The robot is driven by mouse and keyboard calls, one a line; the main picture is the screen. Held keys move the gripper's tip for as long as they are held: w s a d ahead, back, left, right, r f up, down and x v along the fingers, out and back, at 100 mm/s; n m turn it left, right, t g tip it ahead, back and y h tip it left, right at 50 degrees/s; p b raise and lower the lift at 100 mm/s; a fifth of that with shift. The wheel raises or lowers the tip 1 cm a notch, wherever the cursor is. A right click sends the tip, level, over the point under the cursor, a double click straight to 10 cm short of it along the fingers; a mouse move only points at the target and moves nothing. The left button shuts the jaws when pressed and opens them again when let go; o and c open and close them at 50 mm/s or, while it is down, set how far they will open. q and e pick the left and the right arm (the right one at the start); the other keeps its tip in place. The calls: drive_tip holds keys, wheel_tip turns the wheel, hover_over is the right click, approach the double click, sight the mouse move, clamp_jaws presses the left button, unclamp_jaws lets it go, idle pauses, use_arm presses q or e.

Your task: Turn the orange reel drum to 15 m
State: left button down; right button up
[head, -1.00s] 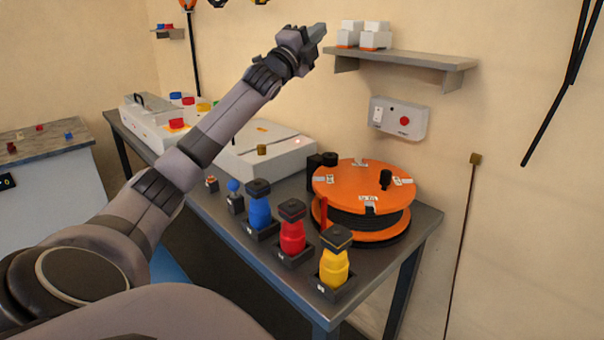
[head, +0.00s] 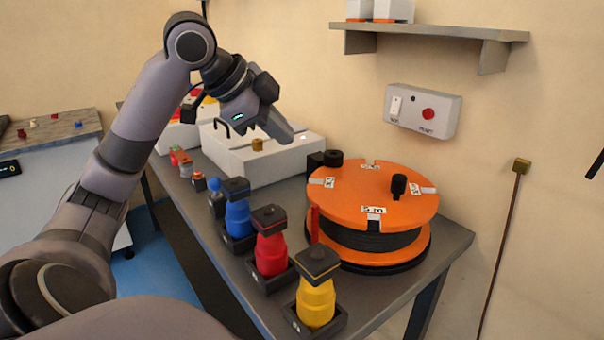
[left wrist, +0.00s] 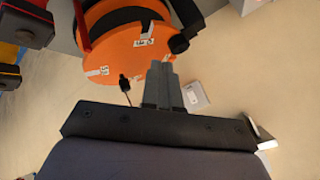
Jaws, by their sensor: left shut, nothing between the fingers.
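The orange reel drum (head: 345,195) sits on the right end of the grey bench, with black cable wound between its two orange discs. A black crank knob (head: 398,187) stands on its top, and white labels lie around the rim; the front one seems to read 5 m. A red upright pointer (head: 315,224) stands at its front left edge. My left gripper (head: 289,138) is shut and empty, above the white box and up and left of the drum, apart from it. In the left wrist view the closed fingers (left wrist: 162,82) show near the drum (left wrist: 112,55) and its knob (left wrist: 124,82). My right gripper is out of view.
Blue (head: 238,218), red (head: 270,250) and yellow (head: 316,298) bottles stand in holders along the bench's front. A white box (head: 285,160) lies behind them. A wall switch box (head: 423,110) and a shelf (head: 440,33) are above the drum.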

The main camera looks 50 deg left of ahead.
sight(319, 170)
use_arm(q)
drive_tip(key=w+d+f, duration=0.1)
drive_tip(key=w+f, duration=0.3)
drive_tip(key=f, duration=0.5)
drive_tip(key=shift+w+g+b, duration=0.2)
drive_tip(key=shift+g+b, duration=0.2)
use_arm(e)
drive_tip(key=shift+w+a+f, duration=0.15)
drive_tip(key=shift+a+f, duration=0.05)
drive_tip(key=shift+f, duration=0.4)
